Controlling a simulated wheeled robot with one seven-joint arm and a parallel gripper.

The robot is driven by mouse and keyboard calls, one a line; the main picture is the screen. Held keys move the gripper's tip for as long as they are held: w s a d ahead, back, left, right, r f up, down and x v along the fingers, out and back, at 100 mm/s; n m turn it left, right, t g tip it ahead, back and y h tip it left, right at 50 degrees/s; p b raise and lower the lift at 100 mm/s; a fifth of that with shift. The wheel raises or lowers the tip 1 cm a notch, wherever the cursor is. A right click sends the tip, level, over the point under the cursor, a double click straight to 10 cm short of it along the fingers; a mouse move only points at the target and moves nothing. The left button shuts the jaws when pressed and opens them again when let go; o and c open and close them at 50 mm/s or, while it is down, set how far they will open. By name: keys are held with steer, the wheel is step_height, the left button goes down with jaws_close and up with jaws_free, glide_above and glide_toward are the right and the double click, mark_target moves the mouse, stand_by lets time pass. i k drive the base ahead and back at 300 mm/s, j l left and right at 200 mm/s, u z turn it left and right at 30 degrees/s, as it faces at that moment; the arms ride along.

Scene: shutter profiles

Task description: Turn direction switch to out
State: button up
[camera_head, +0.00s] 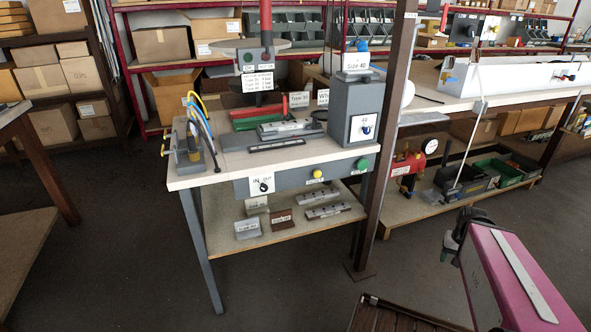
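The direction switch is a small dark knob (263,187) on a white plate (262,184) marked IN and OUT. The plate is on the left part of the grey front panel (300,180) below the tabletop. The knob is too small to tell which way it points. My gripper (452,243) is at the lower right, at the end of my pink arm, well apart from the switch. Its fingers are dark and small, and I cannot tell whether they are open or shut.
The same panel holds a yellow button (318,174) and a green button (362,164). A brown post (386,140) stands at the workbench's (200,178) right, between my gripper and the switch in the picture. The floor (130,250) in front is mostly clear.

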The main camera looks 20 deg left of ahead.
mark_target(263, 188)
steer(key=k+j+u, duration=0.15)
steer(key=u, duration=0.35)
steer(key=k+j+u, duration=0.25)
steer(key=u, duration=0.25)
steer(key=k+j+u, duration=0.15)
steer(key=u, duration=0.35)
steer(key=i+j, duration=0.05)
steer(key=j, duration=0.05)
